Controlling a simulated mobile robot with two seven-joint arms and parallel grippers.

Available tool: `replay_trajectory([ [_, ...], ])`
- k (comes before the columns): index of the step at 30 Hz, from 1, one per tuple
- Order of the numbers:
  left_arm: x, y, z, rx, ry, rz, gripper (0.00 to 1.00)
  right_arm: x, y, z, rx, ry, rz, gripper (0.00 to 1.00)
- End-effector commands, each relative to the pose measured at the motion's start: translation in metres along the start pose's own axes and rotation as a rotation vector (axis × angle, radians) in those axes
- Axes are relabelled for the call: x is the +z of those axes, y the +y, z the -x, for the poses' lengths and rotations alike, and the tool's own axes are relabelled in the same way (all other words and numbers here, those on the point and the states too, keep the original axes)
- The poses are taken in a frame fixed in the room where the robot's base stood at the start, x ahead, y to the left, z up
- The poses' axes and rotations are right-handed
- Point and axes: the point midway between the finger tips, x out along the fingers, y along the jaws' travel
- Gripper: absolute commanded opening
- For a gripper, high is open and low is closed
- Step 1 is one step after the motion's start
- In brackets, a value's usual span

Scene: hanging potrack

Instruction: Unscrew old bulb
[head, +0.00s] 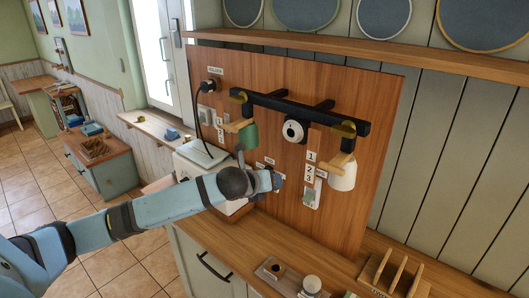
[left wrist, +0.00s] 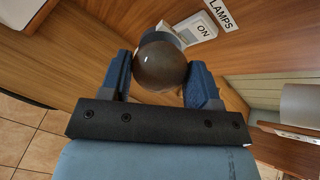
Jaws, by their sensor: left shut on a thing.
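A dark, smoky round bulb (left wrist: 160,66) sits between the two blue fingers of my left gripper (left wrist: 158,72) in the left wrist view. The gripper is shut on it. In the head view my left gripper (head: 272,181) is in front of the wooden panel, below and right of the green lamp shade (head: 248,136); the bulb cannot be made out there. A white lamp shade (head: 342,173) hangs at the right end of the black bar (head: 300,110). I cannot tell whether the bulb touches a socket. My right gripper is not in view.
The wooden panel (head: 375,110) carries switches and labels; an ON plate (left wrist: 202,28) is close behind the bulb. The wooden counter (head: 235,240) below holds a white round thing (head: 312,284) and a slotted wooden rack (head: 395,275).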

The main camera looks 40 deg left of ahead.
Motion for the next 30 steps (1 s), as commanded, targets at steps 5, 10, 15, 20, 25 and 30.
replay_trajectory([
  [5, -0.048, 0.013, -0.032, 0.107, 0.374, -0.076, 0.51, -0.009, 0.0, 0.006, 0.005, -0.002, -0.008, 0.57],
  [10, -0.108, 0.018, -0.047, 0.188, 0.774, -0.283, 0.51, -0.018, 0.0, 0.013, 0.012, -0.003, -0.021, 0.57],
  [15, -0.147, 0.018, -0.045, 0.226, 0.978, -0.48, 0.51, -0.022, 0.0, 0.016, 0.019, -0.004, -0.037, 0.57],
  [20, -0.158, 0.018, -0.043, 0.234, 1.023, -0.539, 0.51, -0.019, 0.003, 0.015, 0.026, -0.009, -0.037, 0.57],
  [25, -0.158, 0.019, -0.043, 0.235, 1.024, -0.541, 0.51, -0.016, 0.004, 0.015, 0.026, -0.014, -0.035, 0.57],
  [30, -0.158, 0.019, -0.043, 0.233, 1.023, -0.54, 0.51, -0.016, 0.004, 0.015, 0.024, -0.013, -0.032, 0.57],
])
